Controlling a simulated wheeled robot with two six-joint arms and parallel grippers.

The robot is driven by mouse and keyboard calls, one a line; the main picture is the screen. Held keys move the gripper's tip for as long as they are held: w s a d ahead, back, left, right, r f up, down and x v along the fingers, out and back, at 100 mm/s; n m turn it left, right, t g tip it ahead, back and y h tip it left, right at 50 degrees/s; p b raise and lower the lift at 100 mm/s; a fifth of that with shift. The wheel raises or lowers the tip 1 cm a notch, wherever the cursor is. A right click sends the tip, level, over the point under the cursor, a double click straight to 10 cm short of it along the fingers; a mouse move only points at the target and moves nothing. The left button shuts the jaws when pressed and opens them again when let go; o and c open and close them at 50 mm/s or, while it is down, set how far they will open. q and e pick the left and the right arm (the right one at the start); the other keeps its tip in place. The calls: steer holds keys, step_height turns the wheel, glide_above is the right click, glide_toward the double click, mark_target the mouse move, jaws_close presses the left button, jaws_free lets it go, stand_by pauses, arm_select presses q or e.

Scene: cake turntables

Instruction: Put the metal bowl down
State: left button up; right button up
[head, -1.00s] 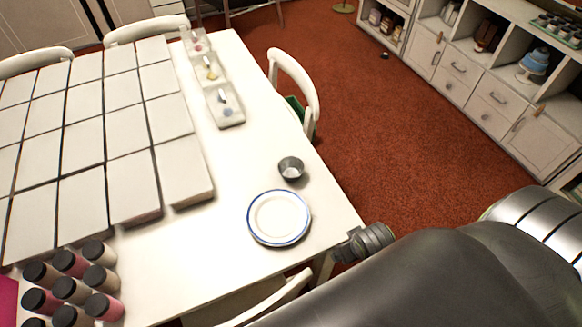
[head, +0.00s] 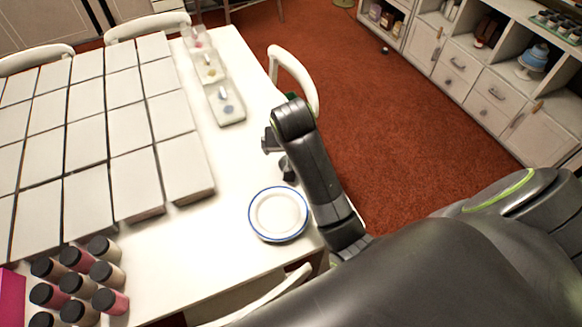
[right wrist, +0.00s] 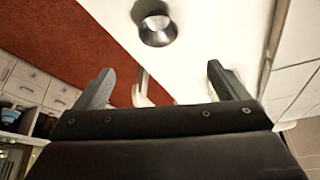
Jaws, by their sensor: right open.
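The small metal bowl (right wrist: 158,30) stands upright on the white table in the right wrist view, beyond my fingertips and apart from them. In the head view a little of the bowl (head: 287,170) shows beside my right arm, which hides the rest. My right gripper (right wrist: 160,80) is open with nothing between its fingers. In the head view the right gripper (head: 269,142) is over the table just beyond the bowl, partly hidden by its wrist. My left gripper is not in view.
A white plate with a blue rim (head: 278,214) lies on the table (head: 232,180) close to the bowl. White boxes (head: 135,185) fill the left side. Several dark-lidded jars (head: 78,285) stand at the front left. A chair (head: 297,75) stands at the right edge.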

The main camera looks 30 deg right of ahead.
steer(key=x, duration=1.1)
steer(key=shift+w+f+p, duration=0.15)
steer(key=shift+f+p, duration=0.15)
steer(key=shift+f, duration=0.1)
steer(key=shift+p+x, duration=0.3)
steer(key=shift+x, duration=2.3)
steer(key=shift+d, duration=0.15)
steer(key=c, duration=1)
steer(key=shift+r, duration=0.1)
